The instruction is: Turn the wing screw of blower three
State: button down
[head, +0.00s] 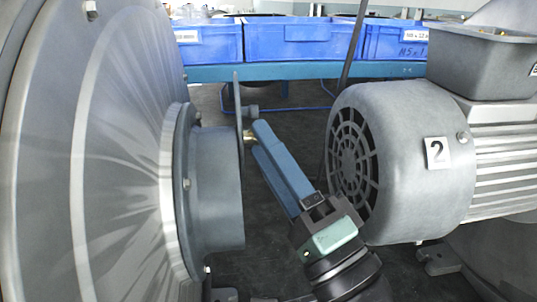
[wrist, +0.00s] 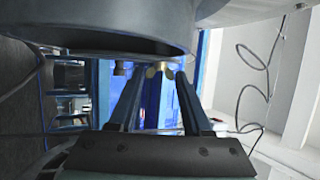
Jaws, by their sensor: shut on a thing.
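A small brass wing screw (head: 248,137) shows at the upright plate on the inlet collar (head: 218,185) of the large grey blower housing (head: 115,150) at left. The housing's number is not visible, so I cannot tell whether it is blower three. My gripper (head: 257,133), with long blue fingers, reaches up and left to the screw and is shut on it. In the wrist view my gripper (wrist: 158,76) has the brass screw (wrist: 167,73) between its fingertips, just below the dark collar rim (wrist: 95,42). The screw is mostly hidden in the head view.
A grey motor (head: 400,160) labelled 2 stands close to the right of my gripper. Blue bins (head: 310,40) stand on a blue bench (head: 300,72) behind. A dark cable (head: 350,55) hangs between. In the wrist view a thin cable (wrist: 268,75) loops by a white wall.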

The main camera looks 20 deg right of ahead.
jog(key=shift+c, duration=1.7)
grip_release()
jog(key=b+v, duration=0.3)
jog(key=v, duration=1)
jog(key=shift+b, duration=0.4)
jog(key=shift+r, duration=0.2)
